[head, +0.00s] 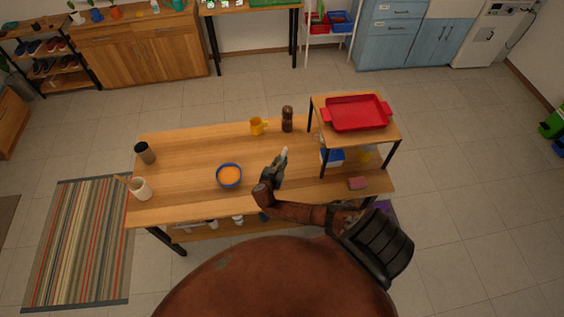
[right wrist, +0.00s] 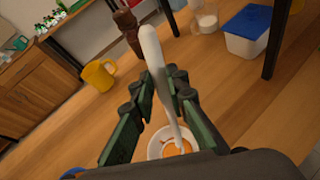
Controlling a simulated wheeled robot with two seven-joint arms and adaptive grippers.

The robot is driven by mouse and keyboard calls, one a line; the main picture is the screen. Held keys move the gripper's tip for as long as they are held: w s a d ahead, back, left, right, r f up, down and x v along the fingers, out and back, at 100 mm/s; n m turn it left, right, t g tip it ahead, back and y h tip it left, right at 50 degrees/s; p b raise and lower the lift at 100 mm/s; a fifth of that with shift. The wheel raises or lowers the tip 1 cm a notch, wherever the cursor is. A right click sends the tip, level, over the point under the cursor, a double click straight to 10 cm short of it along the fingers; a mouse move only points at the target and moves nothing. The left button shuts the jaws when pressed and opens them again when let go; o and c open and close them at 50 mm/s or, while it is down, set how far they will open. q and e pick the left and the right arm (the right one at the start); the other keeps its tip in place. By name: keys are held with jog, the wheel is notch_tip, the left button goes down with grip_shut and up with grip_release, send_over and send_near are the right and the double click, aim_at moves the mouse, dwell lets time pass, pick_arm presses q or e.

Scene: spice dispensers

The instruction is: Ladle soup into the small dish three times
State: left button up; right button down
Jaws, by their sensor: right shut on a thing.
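A blue-rimmed bowl of orange soup (head: 229,175) stands on the table. Its blue rim shows at the lower left of the right wrist view (right wrist: 72,173). My right gripper (head: 277,168) is right of the bowl, shut on the pale grey handle of the ladle (right wrist: 152,52). The handle runs down between the fingers. Beneath them is a white round dish (right wrist: 157,149) with orange in it; I cannot tell whether the ladle's head touches it. The gripper hides this dish in the head view. My left gripper is not in view.
A yellow mug (head: 257,126) and a brown mill (head: 287,119) stand at the back. A raised shelf with a red tray (head: 357,113) is at the right. A dark cup (head: 145,153) and a white utensil pot (head: 140,189) are at the left. The table between them is clear.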

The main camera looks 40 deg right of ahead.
jog(key=w+d+f+n+g+y+b, duration=0.2)
jog(key=w+g+b, duration=0.3)
jog(key=b, duration=0.8)
jog(key=w+d+f+n+g+y+b, duration=0.2)
jog(key=w+f+g+y+b, duration=0.2)
jog(key=b, duration=0.9)
jog(key=shift+w+d+f+g+b, duration=0.4)
jog(key=shift+w+g, duration=0.2)
jog(key=shift+w, duration=0.15)
dwell(1.1)
dwell(1.0)
notch_tip(320, 180, up, 6)
jog(key=p, duration=0.4)
